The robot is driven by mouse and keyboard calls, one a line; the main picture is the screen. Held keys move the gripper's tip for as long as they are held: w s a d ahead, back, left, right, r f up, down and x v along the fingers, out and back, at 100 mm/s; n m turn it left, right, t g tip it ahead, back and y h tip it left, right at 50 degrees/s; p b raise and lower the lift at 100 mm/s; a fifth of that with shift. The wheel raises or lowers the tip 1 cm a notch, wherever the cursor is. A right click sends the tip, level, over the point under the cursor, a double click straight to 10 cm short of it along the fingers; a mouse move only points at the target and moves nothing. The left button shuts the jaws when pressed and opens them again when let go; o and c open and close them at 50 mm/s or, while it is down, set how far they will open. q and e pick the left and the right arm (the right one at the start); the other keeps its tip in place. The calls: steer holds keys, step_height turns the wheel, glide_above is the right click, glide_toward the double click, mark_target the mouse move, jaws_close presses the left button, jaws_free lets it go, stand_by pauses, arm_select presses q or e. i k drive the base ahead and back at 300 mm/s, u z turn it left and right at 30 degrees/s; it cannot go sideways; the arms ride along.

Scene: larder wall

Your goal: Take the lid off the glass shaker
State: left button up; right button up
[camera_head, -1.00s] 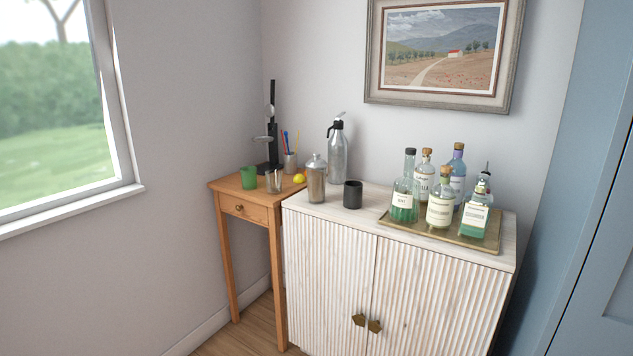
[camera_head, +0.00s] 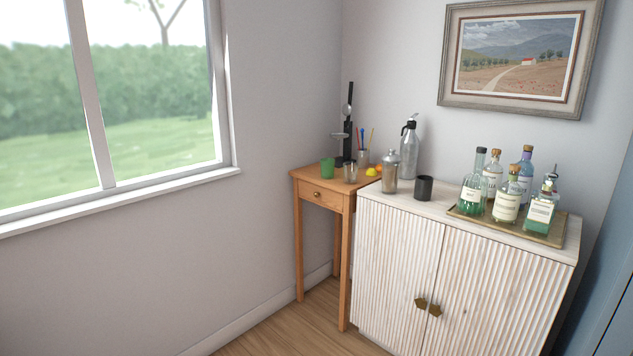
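The glass shaker (camera_head: 390,176) stands upright near the left end of the white cabinet top. Its silvery lid (camera_head: 391,156) is on it. Neither of my grippers shows in the head view.
A black cup (camera_head: 424,188) stands right of the shaker and a soda siphon (camera_head: 410,148) behind it. A brass tray (camera_head: 552,238) with several bottles is at the right. The wooden side table (camera_head: 316,175) holds a green cup (camera_head: 327,168), a clear glass (camera_head: 350,172) and a lemon (camera_head: 371,172).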

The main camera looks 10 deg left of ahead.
mark_target(390, 171)
steer(key=u, duration=0.95)
steer(key=i, duration=2.55)
steer(key=z, duration=1.45)
steer(key=i, duration=0.6)
steer(key=z, duration=0.5)
